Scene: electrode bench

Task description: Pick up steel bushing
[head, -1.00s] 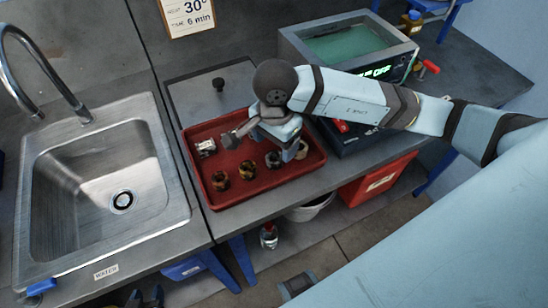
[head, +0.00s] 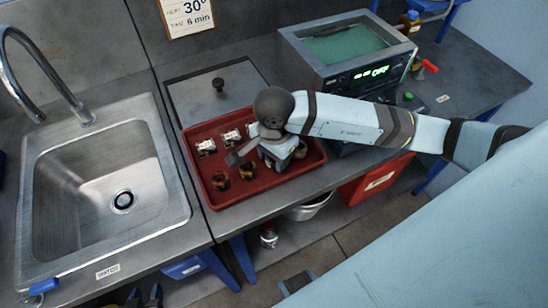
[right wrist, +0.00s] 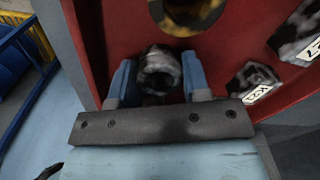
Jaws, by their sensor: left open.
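The steel bushing (right wrist: 160,72), a short grey metal ring with a dark bore, sits between the two blue fingers of my right gripper (right wrist: 158,82) in the right wrist view. I cannot tell whether the fingers touch it. In the head view, my right gripper (head: 277,158) is low over the right part of the red tray (head: 205,202), and hides what is below it. My left gripper (head: 144,298) shows only partly at the bottom edge, open and away from the tray.
Two brown rings (head: 220,181) (head: 246,170) and labelled silver pieces (head: 206,147) (head: 232,137) stand in the tray. An amber ring (right wrist: 187,12) is close beyond the bushing. A sink (head: 100,180) is left, a bath device (head: 350,55) behind right.

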